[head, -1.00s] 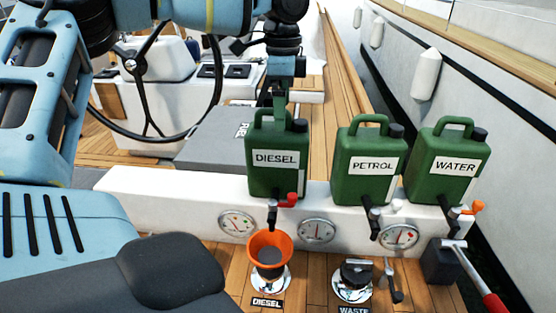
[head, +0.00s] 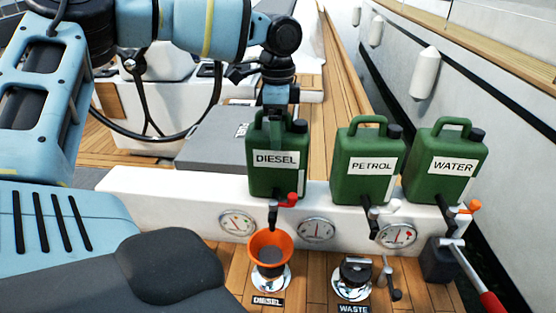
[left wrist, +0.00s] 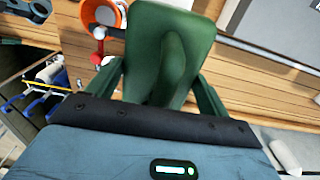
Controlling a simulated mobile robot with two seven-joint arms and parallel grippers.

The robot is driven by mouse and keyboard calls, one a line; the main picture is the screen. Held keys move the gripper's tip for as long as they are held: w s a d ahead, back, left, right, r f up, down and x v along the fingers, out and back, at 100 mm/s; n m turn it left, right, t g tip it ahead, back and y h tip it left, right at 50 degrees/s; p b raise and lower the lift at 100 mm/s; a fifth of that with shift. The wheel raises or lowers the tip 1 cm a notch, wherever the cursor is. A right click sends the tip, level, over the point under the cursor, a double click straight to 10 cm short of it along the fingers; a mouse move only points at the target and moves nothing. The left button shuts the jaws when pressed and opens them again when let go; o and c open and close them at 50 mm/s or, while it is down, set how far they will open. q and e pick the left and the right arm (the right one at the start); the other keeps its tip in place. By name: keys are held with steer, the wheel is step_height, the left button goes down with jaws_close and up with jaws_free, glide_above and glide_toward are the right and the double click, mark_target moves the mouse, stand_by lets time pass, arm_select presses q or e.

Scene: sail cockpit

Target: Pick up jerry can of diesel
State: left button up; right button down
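The green diesel jerry can (head: 275,182), labelled DIESEL, stands upright on the white ledge, leftmost of three cans. My left gripper (head: 276,118) comes down from above onto its top and hides most of its handle. In the left wrist view the can (left wrist: 180,28) lies straight ahead, with its handle between the spread fingers of my left gripper (left wrist: 160,84). The fingers stand apart, one on each side, and look open. I cannot tell whether either touches the handle. My right gripper is not in view.
The petrol can (head: 367,180) and water can (head: 446,180) stand to the right on the white ledge (head: 150,195). An orange funnel (head: 284,243) sits below the diesel can's red-handled tap (head: 289,199). A steering wheel (head: 143,100) is behind, left. A grey box (head: 207,145) lies behind the ledge.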

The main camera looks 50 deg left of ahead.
arm_select(q)
steer(key=c, duration=1.4)
steer(key=shift+r, duration=0.15)
steer(key=shift+c, duration=0.2)
